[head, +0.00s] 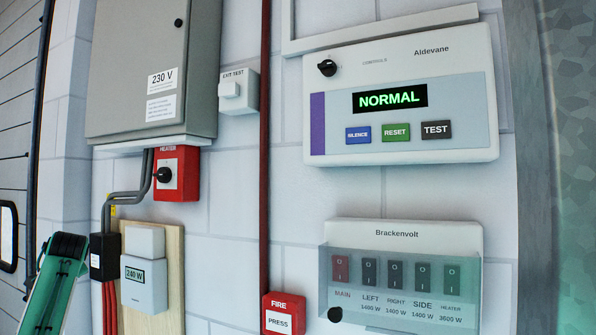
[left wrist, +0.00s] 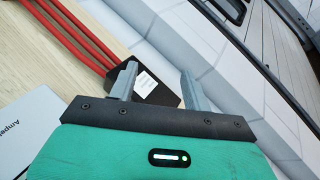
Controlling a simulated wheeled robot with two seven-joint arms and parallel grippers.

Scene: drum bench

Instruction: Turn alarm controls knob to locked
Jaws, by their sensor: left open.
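The alarm panel (head: 320,115), labelled Aldevane, hangs on the wall at the upper right in the head view. Its small black controls knob (head: 327,68) sits at the panel's upper left, beside a faint "CONTROLS" label. The marks around the knob are too small to read. The panel's display (head: 390,98) reads NORMAL in green. My left gripper (head: 68,245) is at the lower left, far from the knob. In the left wrist view its two grey fingers (left wrist: 158,82) stand apart with nothing held between them. My right gripper is out of view.
A red heater switch box (head: 188,175), a grey 230 V cabinet (head: 125,60) and a red pipe (head: 265,150) lie between my left gripper and the panel. Below the panel is the Brackenvolt switch box (head: 440,235). A black box (left wrist: 150,88) shows behind my fingers.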

